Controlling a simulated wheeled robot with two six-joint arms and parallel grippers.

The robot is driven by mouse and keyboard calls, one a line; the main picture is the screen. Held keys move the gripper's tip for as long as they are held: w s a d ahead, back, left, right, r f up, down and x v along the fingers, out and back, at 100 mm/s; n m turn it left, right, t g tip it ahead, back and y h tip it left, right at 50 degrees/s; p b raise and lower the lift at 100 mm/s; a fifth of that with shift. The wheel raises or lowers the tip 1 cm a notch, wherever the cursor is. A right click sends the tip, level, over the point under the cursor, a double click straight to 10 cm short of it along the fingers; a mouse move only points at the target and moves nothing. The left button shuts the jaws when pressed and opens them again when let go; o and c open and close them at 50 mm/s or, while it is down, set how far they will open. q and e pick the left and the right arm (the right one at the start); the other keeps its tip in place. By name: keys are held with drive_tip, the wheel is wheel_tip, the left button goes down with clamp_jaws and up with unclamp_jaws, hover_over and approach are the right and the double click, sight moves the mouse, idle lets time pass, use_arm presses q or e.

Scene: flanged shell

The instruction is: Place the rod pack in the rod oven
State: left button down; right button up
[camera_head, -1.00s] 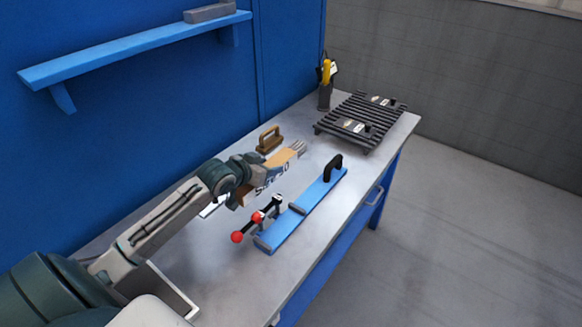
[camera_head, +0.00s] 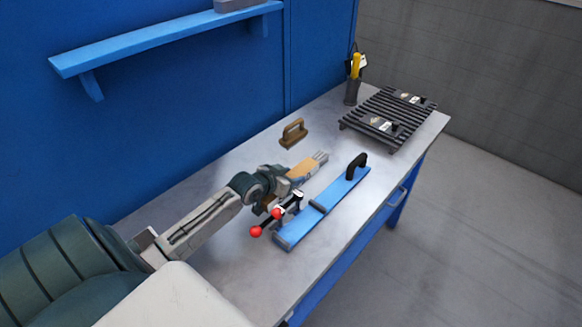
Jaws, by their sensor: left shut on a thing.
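My left gripper (camera_head: 300,172) reaches in over the middle of the bench. It is shut on a small bundle of thin grey rods (camera_head: 320,158), which I take for the rod pack. Only the rod ends show past the tan part at the gripper's tip; the rest is hidden by it. The bundle is above or near the bench top; I cannot tell the gap. No rod oven is clearly recognisable. A dark upright container (camera_head: 352,92) with a yellow item in it stands at the back corner, apart from the rods. My right gripper is not in view.
A black slatted rack (camera_head: 388,118) sits at the far right end. Bare bench (camera_head: 350,141) lies between.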

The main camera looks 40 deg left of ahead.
use_arm(q)
drive_tip(key=shift+f, duration=0.25)
drive_tip(key=c, duration=0.9)
unclamp_jaws()
drive_tip(key=shift+f, duration=0.15)
drive_tip(key=shift+c, duration=0.2)
drive_tip(key=shift+o, duration=1.1)
drive_tip(key=shift+s, duration=0.1)
drive_tip(key=shift+d, duration=0.1)
